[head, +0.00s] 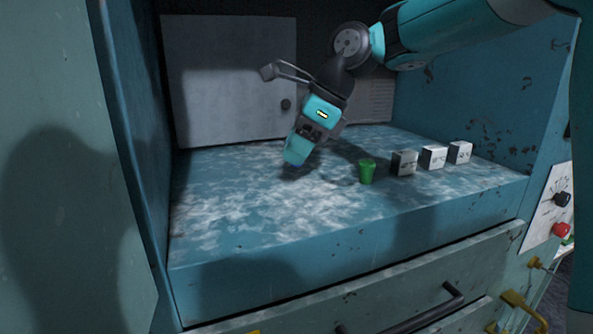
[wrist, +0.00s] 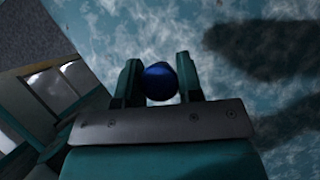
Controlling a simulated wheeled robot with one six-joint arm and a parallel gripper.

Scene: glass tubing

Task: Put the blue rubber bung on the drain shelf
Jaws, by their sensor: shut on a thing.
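My gripper (head: 294,158) is above the worn blue-and-white surface (head: 230,210), pointing down and to the left. In the wrist view my gripper (wrist: 160,80) is shut on the blue rubber bung (wrist: 159,82), which shows as a dark blue round shape between the two fingers. In the head view the bung is hidden by the gripper. A dark shadow lies on the surface just under the fingers. I cannot tell which part of the scene is the drain shelf.
A green bung-like piece (head: 367,171) stands right of my gripper. A grey panel (head: 230,80) with a knob is at the back. The left part of the surface is clear. Drawers with handles (head: 430,315) are below the front edge.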

